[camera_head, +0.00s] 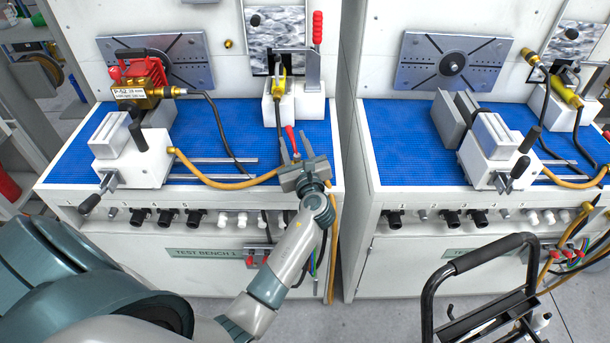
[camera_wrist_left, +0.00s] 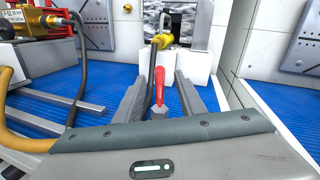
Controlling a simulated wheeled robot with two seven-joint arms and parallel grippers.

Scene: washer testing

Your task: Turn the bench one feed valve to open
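A small valve with a red lever (camera_head: 291,139) stands at the right front of the blue top of test bench one (camera_head: 222,135). In the left wrist view the red lever (camera_wrist_left: 160,88) stands nearly upright, leaning slightly. My left gripper (camera_head: 298,158) is over the bench's front edge, pointing toward the back. In the left wrist view its two fingers (camera_wrist_left: 160,92) are spread, with the lever between them and a gap on each side. The valve's base is largely hidden by the gripper. My right gripper is not in view.
A vise (camera_head: 130,163) and a red and brass pump (camera_head: 142,82) occupy the bench's left side. A yellow hose (camera_head: 215,184) runs along the front toward the gripper. A red-handled toggle clamp (camera_head: 316,45) stands behind. A second bench (camera_head: 400,150) is at right, beside a black cart handle (camera_head: 475,258).

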